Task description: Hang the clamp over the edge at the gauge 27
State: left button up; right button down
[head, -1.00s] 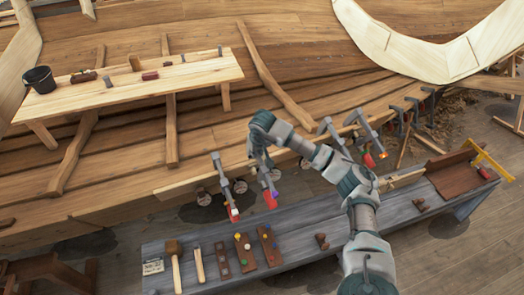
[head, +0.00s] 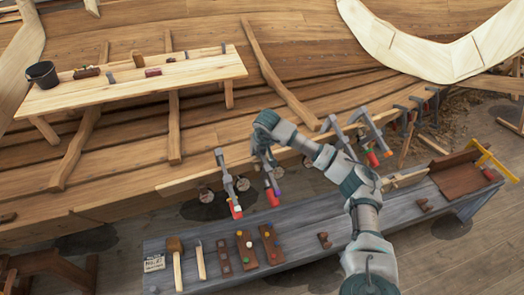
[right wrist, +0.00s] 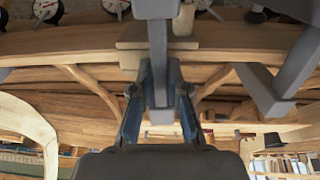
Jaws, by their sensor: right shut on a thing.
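My right gripper (head: 262,151) is shut on a grey clamp (head: 269,174) with a red and purple lower end. It holds the clamp upright at the hull's plank edge (head: 185,183); I cannot tell whether the clamp touches the edge. In the right wrist view the two fingers (right wrist: 160,103) grip the clamp's grey bar (right wrist: 158,65). Round gauges line the plank's underside, one at left (head: 206,195) and one beside the left clamp (head: 242,184). They also show in the right wrist view (right wrist: 46,9), but their numbers are unreadable. My left gripper is not in view.
Another clamp (head: 227,180) hangs on the edge left of mine, and two more (head: 370,130) are to the right, close to my forearm. A grey bench (head: 330,265) with a mallet (head: 175,262) and wooden blocks stands below. A pale table (head: 130,90) is behind.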

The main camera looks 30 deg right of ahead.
jog(key=shift+d, duration=0.3)
jog(key=shift+s+d+f, duration=0.1)
jog(key=shift+d+f, duration=0.05)
jog(key=shift+d, duration=0.35)
jog(key=c, duration=1.6)
grip_release()
jog(key=shift+s+d+f, duration=0.1)
jog(key=shift+d, duration=0.1)
jog(key=o, duration=0.4)
jog(key=shift+a, duration=0.1)
jog(key=shift+o, duration=0.5)
jog(key=shift+a, duration=0.4)
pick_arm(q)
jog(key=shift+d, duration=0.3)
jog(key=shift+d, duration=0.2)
pick_arm(e)
jog(key=shift+d+f, duration=0.1)
jog(key=shift+d, duration=0.1)
